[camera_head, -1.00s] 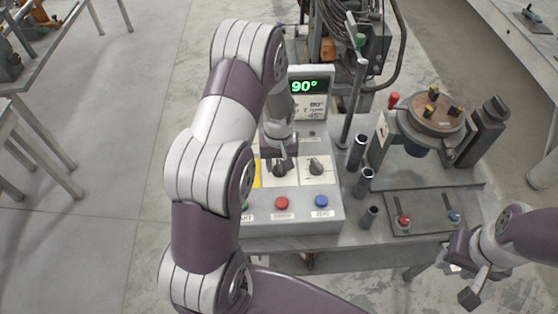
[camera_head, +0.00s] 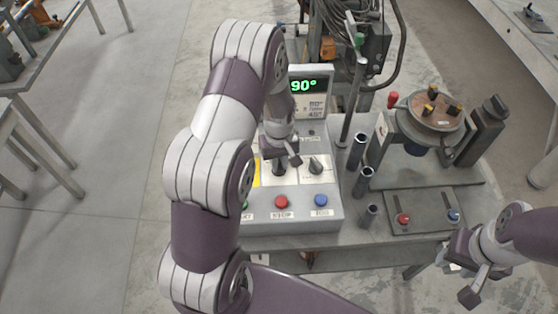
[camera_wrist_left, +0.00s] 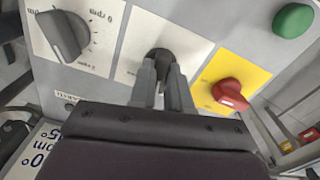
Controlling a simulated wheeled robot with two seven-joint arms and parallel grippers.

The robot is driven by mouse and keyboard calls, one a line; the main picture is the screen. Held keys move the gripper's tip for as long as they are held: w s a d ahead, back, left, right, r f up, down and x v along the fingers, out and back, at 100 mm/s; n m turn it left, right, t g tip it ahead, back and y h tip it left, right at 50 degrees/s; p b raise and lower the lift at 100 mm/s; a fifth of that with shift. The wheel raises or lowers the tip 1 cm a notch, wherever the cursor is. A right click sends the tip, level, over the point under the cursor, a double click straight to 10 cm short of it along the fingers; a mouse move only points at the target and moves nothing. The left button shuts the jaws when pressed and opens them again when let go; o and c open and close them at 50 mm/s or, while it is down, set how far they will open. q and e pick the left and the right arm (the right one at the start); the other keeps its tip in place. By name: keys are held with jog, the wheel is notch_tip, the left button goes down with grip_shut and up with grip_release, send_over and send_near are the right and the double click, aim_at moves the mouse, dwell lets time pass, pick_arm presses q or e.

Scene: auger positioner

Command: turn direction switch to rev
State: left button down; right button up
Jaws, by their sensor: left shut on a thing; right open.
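The grey control box (camera_head: 290,215) stands on the table, with a row of switches above its buttons. The direction switch, a black knob (camera_head: 279,168) on a white plate, is the middle one. In the left wrist view the knob (camera_wrist_left: 160,56) sits between the fingertips of my left gripper (camera_wrist_left: 161,72); its pointer and marked position are hidden. In the head view my left gripper (camera_head: 281,157) is over the same knob, shut on it and partly covering it. My right gripper (camera_head: 461,276) is open and empty at the lower right, away from the box.
A speed dial (camera_wrist_left: 68,36) and a red switch on a yellow plate (camera_wrist_left: 230,94) flank the knob closely. The display (camera_head: 304,86) reads 90°. Red (camera_head: 281,202) and blue (camera_head: 321,200) buttons lie below. A round positioner table (camera_head: 436,110) stands right.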

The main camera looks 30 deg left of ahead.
pick_arm(q)
jog(key=n, duration=0.6)
jog(key=shift+w+n, duration=0.1)
jog(key=shift+n, duration=0.2)
dwell(0.5)
jog(key=c, duration=1.1)
grip_release()
notch_tip(320, 180, up, 13)
jog(key=shift+f+b, duration=0.1)
jog(key=shift+b, duration=0.55)
